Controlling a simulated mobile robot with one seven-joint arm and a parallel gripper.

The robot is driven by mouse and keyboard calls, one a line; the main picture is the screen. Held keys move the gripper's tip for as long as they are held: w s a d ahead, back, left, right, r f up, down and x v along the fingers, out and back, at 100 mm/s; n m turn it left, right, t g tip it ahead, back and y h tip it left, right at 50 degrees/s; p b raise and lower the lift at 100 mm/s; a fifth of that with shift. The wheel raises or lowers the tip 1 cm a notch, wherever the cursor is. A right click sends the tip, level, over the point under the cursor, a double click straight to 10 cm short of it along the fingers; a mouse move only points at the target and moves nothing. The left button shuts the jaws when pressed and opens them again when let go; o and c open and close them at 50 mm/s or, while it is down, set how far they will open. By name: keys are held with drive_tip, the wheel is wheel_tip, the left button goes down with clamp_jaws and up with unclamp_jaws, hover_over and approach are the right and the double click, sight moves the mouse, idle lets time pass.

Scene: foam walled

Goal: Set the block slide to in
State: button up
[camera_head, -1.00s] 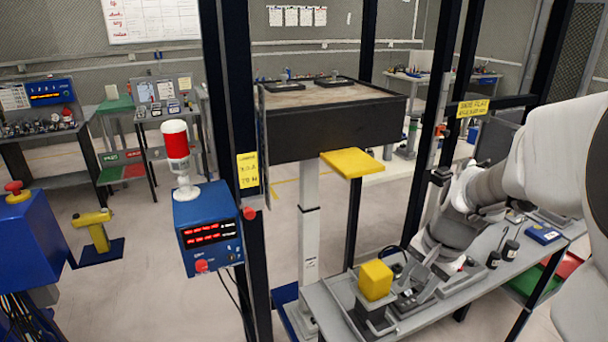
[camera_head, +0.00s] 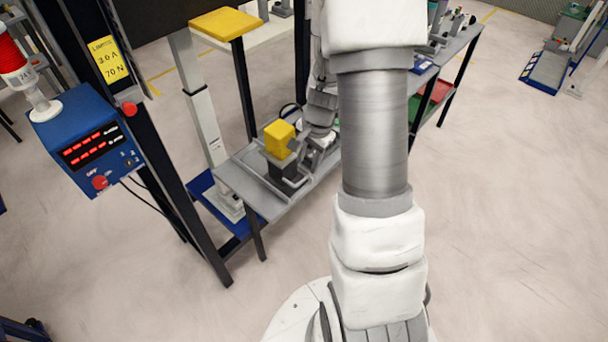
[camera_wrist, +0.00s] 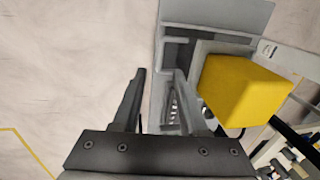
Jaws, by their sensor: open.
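The block slide (camera_head: 230,179) looks like a grey tray on the near-left end of the bench. A yellow block (camera_head: 279,137) sits on a dark carriage (camera_head: 285,175) there. In the wrist view the yellow block (camera_wrist: 243,88) stands large at right, with grey slide parts (camera_wrist: 222,14) behind it. My gripper (camera_wrist: 162,80) is open, its two dark fingers apart, to the left of the block in that view. I see nothing held between them. In the head view my gripper is close to the block's right side, but its fingertips are hard to make out. I cannot tell whether it touches.
The bench continues back right with small tools. A yellow pad (camera_head: 226,22) on a post stands behind the slide. A blue control box (camera_head: 90,140) with red displays hangs on a black post at left. Open floor (camera_head: 500,220) lies at right.

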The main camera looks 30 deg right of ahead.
sight(303, 179)
drive_tip(key=f, duration=0.4)
drive_tip(key=w+f, duration=0.1)
drive_tip(key=f, duration=0.2)
drive_tip(key=shift+w+a, duration=0.1)
drive_tip(key=shift+a, duration=0.1)
drive_tip(key=shift+c, duration=0.2)
drive_tip(key=shift+r, duration=0.1)
clamp_jaws()
idle(0.9)
